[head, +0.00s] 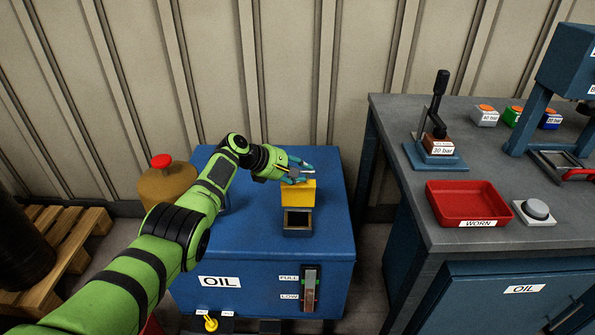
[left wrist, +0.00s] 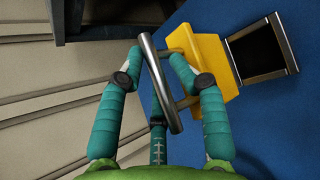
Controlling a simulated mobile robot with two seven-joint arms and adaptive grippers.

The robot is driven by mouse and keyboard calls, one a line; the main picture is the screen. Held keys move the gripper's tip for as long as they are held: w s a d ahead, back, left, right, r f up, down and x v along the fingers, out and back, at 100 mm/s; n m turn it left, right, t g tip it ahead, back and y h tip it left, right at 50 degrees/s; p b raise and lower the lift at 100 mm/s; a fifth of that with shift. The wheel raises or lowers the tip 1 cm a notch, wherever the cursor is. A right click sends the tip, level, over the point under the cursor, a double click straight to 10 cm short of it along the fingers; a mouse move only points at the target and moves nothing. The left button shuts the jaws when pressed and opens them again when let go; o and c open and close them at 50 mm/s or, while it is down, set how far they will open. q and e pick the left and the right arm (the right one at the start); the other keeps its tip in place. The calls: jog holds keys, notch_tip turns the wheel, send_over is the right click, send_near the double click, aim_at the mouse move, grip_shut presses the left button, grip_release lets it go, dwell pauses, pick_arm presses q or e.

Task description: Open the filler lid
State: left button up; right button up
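The yellow filler lid (head: 298,194) stands raised at the back edge of the square filler neck (head: 297,231) on the blue oil tank (head: 250,228). The neck's dark opening is uncovered. The left wrist view shows the lid (left wrist: 207,68) beside the open neck (left wrist: 262,52), with a metal bar handle (left wrist: 160,85) on its face. My left gripper (head: 301,171) is behind and above the lid. Its teal fingers (left wrist: 157,58) are spread on either side of the bar, with visible space between the fingertips. My right gripper is not in view.
A grey bench (head: 395,110) stands to the right, with a red WORN tray (head: 468,203) and a lever device (head: 437,130). A brown can with a red cap (head: 165,183) is left of the tank. The panelled wall (head: 300,70) is close behind.

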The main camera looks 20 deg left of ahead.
pick_arm(q)
jog(key=shift+d, duration=0.25)
jog(key=shift+r, duration=0.15)
jog(key=shift+s+a+r, duration=0.2)
jog(key=shift+a+r, duration=0.1)
jog(key=shift+a, duration=0.1)
jog(key=v, duration=1.1)
jog(key=shift+a+f, duration=0.15)
